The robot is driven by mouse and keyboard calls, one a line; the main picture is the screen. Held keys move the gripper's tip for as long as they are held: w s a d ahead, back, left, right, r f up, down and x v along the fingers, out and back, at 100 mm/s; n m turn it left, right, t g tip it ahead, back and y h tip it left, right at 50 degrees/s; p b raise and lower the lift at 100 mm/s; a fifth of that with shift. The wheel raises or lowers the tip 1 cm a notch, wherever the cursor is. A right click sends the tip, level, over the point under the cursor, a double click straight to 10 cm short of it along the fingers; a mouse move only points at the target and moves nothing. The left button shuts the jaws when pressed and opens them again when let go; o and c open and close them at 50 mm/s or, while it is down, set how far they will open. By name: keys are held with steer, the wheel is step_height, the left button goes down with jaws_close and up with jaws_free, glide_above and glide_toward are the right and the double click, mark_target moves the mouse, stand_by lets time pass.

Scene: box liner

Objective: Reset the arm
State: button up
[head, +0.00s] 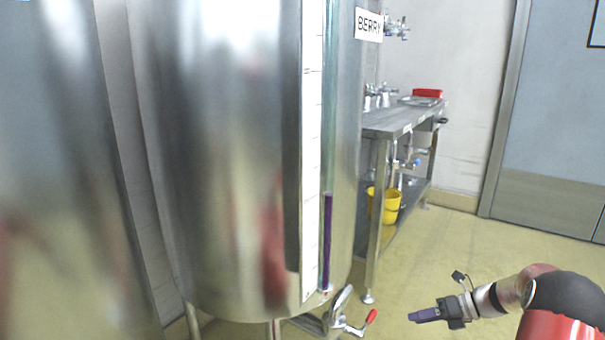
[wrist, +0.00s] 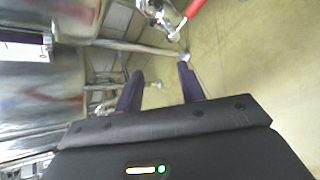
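My gripper (head: 424,315) is at the lower right of the head view, at the end of my red and black arm. It points left toward the steel tank's foot and touches nothing that I can see. In the wrist view my gripper (wrist: 160,84) shows two purple fingers spread apart, with only floor and a pipe or leg behind the gap. It is open and empty.
A large steel tank (head: 225,150) labelled BERRY fills the left. Its red-handled valve (head: 371,316) is just left of my gripper, and also shows in the wrist view (wrist: 190,12). A steel table (head: 400,121) and yellow bucket (head: 385,206) stand behind. Floor at right is clear.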

steer(key=s+a+r+n+g+h, duration=0.2)
steer(key=s+a+r+n+h, duration=0.4)
steer(key=s+a+r+n, duration=0.85)
steer(key=s+r+n+t+h, duration=0.2)
steer(key=s+n, duration=0.6)
steer(key=n, duration=0.1)
steer(key=s+a+r+n+t+h, duration=0.1)
steer(key=s+r+n+t+h, duration=0.1)
steer(key=s+n, duration=0.7)
steer(key=shift+a+r+h, duration=0.15)
steer(key=shift+r+h, duration=0.05)
steer(key=shift+h, duration=0.3)
